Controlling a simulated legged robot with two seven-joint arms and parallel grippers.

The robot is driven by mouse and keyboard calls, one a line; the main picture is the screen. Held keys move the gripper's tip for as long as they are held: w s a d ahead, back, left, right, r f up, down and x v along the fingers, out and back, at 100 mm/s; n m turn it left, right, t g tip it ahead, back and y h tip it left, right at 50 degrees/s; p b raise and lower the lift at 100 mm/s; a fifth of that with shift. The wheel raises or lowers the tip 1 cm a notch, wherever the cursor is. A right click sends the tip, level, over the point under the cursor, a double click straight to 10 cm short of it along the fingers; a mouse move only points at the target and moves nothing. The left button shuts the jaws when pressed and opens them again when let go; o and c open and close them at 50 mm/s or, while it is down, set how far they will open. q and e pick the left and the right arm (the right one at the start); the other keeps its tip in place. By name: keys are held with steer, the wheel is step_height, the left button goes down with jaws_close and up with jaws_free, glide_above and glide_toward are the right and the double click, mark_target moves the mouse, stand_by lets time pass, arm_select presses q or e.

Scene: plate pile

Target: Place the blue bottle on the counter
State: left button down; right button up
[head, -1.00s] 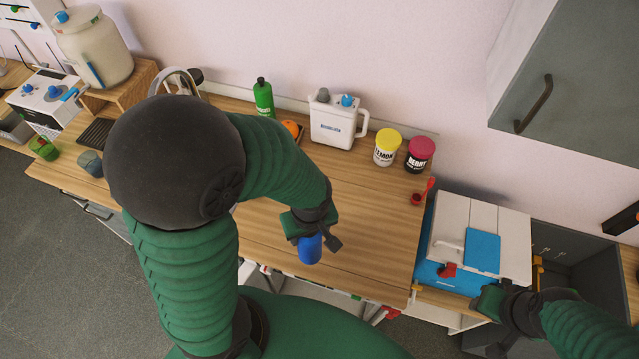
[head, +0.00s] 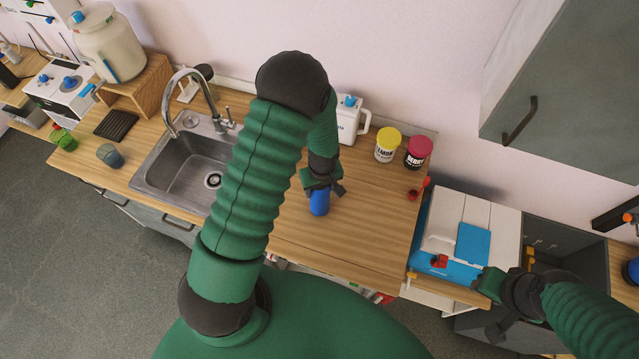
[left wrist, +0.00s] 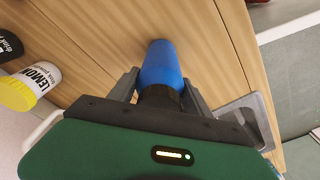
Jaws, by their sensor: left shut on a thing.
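The blue bottle (head: 319,203) is in my left gripper (head: 322,187), over the wooden counter (head: 370,225) right of the sink. In the left wrist view the bottle (left wrist: 161,66) lies between the two fingers, with its dark neck end toward the palm. The left gripper is shut on it. I cannot tell whether the bottle's far end touches the counter. My right gripper (head: 490,308) is at the lower right, in front of the white and blue box; the gap between its fingers is not clear.
A sink with a tap (head: 190,170) lies left of my left arm. A yellow-lidded jar (head: 387,145), a red-lidded jar (head: 417,152) and a white jug (head: 350,122) stand at the counter's back. A cooler-like box (head: 465,240) is at the right. The counter's middle is clear.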

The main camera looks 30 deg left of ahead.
arm_select(q)
steer(key=shift+f, duration=0.1)
steer(key=c, duration=0.6)
jaws_free()
steer(key=shift+s, duration=0.15)
steer(key=shift+o, duration=0.7)
